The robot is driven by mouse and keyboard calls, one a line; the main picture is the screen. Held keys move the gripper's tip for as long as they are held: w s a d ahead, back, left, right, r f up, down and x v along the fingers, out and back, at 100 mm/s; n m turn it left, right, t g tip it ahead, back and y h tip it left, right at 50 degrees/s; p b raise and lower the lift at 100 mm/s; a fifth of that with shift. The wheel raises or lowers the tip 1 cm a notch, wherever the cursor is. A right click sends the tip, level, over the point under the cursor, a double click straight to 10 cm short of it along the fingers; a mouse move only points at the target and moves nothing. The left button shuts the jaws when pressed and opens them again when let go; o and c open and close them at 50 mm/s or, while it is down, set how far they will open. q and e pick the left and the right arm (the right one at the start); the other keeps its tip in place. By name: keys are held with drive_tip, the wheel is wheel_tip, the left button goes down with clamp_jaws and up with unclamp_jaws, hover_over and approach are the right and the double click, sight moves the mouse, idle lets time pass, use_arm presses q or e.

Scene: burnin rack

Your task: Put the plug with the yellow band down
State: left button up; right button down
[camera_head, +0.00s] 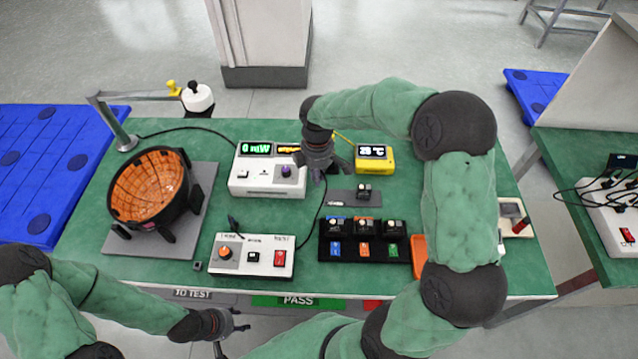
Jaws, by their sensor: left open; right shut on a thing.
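My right gripper (325,176) reaches over the table from the right and points down, between the white instrument and the yellow meter. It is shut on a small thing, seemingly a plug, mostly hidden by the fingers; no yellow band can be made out. A thin black cable (316,218) runs from beneath the fingers toward the white control box (252,256). Whether the held thing touches the table cannot be told. My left gripper (231,333) is open and empty at the front, below the table edge.
The white instrument (265,190) with green digits and the yellow meter (374,160) flank my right gripper. A grey plate (341,197) and black rack (341,254) lie in front. An orange-lined bowl (128,217) stands left. My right arm covers the table's right side.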

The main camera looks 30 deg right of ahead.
drive_tip(key=f, duration=0.1)
drive_tip(key=f+b, duration=0.1)
drive_tip(key=f, duration=0.1)
drive_tip(key=shift+w+d+f, duration=0.2)
drive_tip(key=shift+d+f, duration=0.15)
drive_tip(key=shift+f, duration=0.15)
drive_tip(key=shift+f+b, duration=0.15)
drive_tip(key=shift+b, duration=0.15)
drive_tip(key=c, duration=1.3)
unclamp_jaws()
